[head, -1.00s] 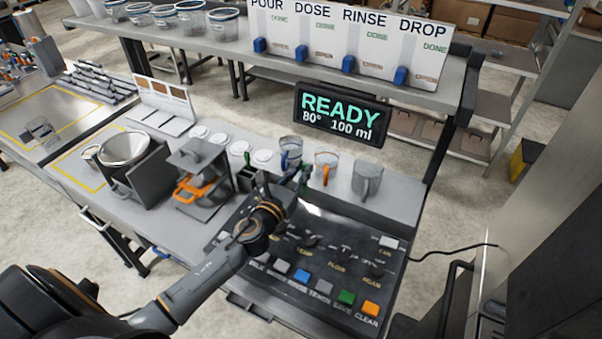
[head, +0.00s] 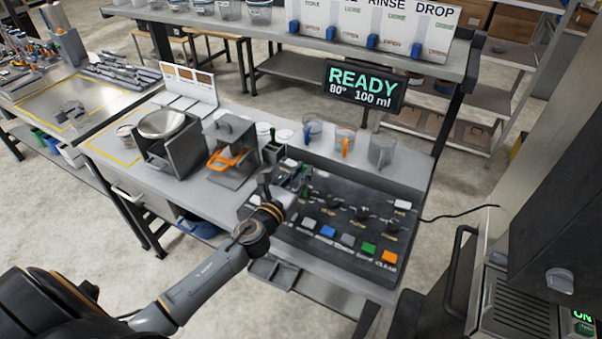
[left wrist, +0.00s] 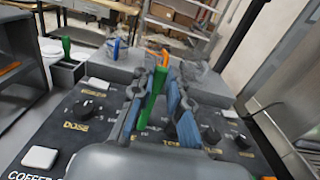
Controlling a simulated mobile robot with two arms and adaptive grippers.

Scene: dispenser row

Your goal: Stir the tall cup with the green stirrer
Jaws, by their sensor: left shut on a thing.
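The green stirrer (left wrist: 152,98) is upright, slightly tilted, between the blue pads of my left gripper (left wrist: 156,112). The gripper is shut on it. In the head view my left gripper (head: 292,186) is above the rear left part of the black control panel, in front of the cup row; the stirrer shows there as a small green piece (head: 306,181). Behind stand a clear cup with a blue handle (head: 312,132), one with an orange handle (head: 345,140) and a grey cup (head: 381,151). I cannot tell which is the tall cup. My right gripper is out of view.
The control panel (head: 345,215) has knobs and coloured buttons. A dark holder (head: 273,150) with a green piece stands left of the cups. A grey machine with an orange handle (head: 231,158) is farther left. A READY display (head: 364,86) hangs behind the cups.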

